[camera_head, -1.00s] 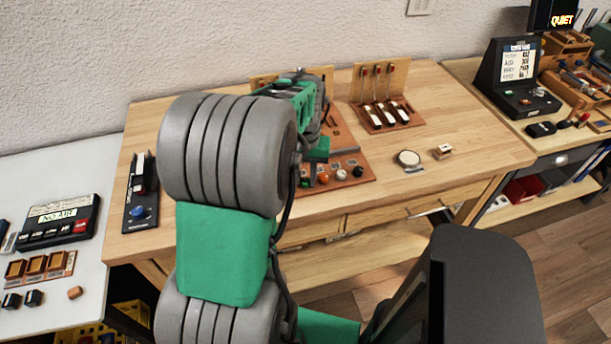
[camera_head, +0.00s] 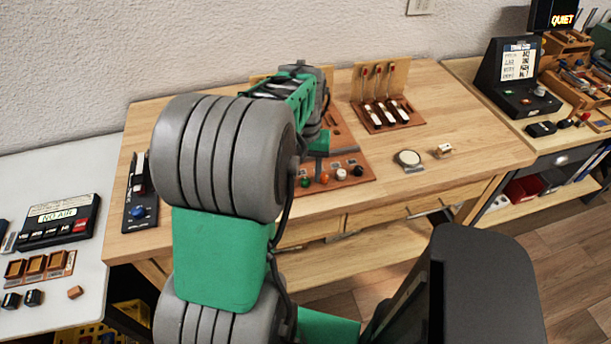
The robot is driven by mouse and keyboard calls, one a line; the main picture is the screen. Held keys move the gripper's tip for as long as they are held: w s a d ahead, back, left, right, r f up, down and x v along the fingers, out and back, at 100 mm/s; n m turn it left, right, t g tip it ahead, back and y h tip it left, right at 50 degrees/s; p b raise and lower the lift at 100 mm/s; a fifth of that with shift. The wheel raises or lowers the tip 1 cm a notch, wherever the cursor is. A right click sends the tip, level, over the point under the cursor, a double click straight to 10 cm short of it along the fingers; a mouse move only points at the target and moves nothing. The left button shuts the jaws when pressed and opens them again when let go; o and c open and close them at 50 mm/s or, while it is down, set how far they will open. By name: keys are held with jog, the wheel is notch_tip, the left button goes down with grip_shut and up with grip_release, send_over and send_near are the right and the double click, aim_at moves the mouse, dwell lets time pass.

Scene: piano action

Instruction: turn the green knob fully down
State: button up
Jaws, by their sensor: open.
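The small green knob (camera_head: 305,182) is at the left end of a row of knobs along the front edge of a brown board (camera_head: 357,158) on the wooden table. My arm crosses the left of the view and hides much of this board. My gripper (camera_head: 317,157) is partly seen just above and behind the green knob, pointing down, with its jaws open. It looks apart from the knob. The knob's turn angle is too small to read.
Orange (camera_head: 323,178), white (camera_head: 341,174) and black (camera_head: 358,171) knobs sit close to the right of the green one. A board with levers (camera_head: 380,115) stands behind right. A round pale disc (camera_head: 408,158) lies on clear tabletop to the right.

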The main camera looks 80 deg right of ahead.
aim_at(305, 180)
notch_tip(305, 180, up, 6)
dwell(0.5)
